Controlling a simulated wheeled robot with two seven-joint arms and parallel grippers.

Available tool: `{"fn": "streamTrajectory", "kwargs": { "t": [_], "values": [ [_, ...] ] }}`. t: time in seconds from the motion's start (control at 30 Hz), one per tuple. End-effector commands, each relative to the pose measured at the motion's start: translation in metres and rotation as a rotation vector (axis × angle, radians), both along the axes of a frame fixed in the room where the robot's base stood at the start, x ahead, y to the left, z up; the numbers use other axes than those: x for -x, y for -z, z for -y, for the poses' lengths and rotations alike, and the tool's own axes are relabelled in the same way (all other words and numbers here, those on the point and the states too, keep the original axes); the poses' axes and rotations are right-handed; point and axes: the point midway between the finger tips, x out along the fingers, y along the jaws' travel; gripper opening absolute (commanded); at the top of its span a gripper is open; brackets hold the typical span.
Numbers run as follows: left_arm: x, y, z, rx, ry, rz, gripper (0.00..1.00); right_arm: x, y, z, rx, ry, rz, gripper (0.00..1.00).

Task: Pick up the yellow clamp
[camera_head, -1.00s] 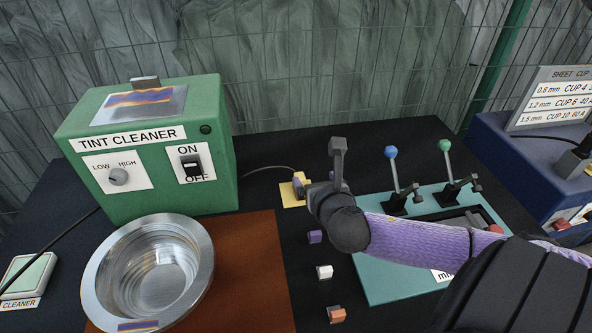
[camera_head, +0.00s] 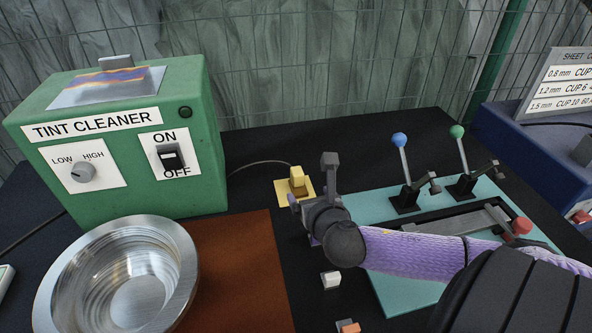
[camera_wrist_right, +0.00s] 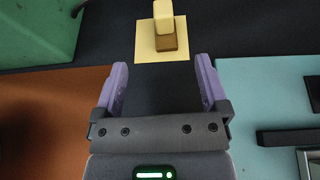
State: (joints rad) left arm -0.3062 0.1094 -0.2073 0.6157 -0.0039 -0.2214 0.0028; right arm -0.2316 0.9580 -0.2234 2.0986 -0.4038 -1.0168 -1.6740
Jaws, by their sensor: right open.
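The yellow clamp (camera_head: 297,178) is a small block standing on a yellow square pad (camera_head: 283,197) on the black table, right of the green machine. In the right wrist view the clamp (camera_wrist_right: 163,18) is at the top centre, beyond the fingertips. My right gripper (camera_head: 305,206) is just on the near side of the pad, apart from the clamp. In its wrist view its two purple fingers are spread with nothing between them (camera_wrist_right: 160,76). My left gripper is not in view.
A green tint cleaner (camera_head: 110,150) and a metal bowl (camera_head: 180,250) stand left, the bowl on a brown mat (camera_head: 243,265). A teal panel (camera_head: 385,285) with blue and green levers lies right. White (camera_head: 330,280) and orange (camera_head: 348,327) blocks sit in front.

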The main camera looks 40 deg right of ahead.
Motion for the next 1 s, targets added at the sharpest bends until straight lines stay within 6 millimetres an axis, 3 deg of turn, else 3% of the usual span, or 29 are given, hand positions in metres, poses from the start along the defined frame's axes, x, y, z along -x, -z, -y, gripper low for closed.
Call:
{"fn": "streamTrajectory", "kwargs": {
  "t": [0.03, 0.13, 0.33, 0.47, 0.63, 0.8, 0.97, 1.0],
  "values": [
    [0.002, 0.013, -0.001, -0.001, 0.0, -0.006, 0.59, 0.0, 0.015, 0.0, 0.0, 0.0, -0.005, 0.94],
    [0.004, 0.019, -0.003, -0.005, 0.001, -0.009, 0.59, -0.005, 0.021, 0.003, 0.001, 0.001, -0.005, 0.94],
    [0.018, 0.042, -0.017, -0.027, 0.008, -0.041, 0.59, -0.042, 0.039, 0.022, 0.0, 0.002, -0.004, 0.94],
    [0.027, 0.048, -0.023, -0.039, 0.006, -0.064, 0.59, -0.056, 0.044, 0.029, 0.0, 0.001, -0.004, 0.94],
    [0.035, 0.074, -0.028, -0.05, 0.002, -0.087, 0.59, -0.079, 0.066, 0.046, -0.001, 0.003, -0.005, 0.94],
    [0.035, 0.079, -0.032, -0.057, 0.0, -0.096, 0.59, -0.095, 0.067, 0.053, 0.0, 0.0, -0.005, 0.94],
    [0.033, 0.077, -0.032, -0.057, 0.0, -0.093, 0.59, -0.095, 0.065, 0.053, 0.0, -0.001, -0.006, 0.94],
    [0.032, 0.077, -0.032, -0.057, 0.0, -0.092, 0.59, -0.095, 0.065, 0.053, 0.0, -0.001, -0.006, 0.9]
  ]
}}
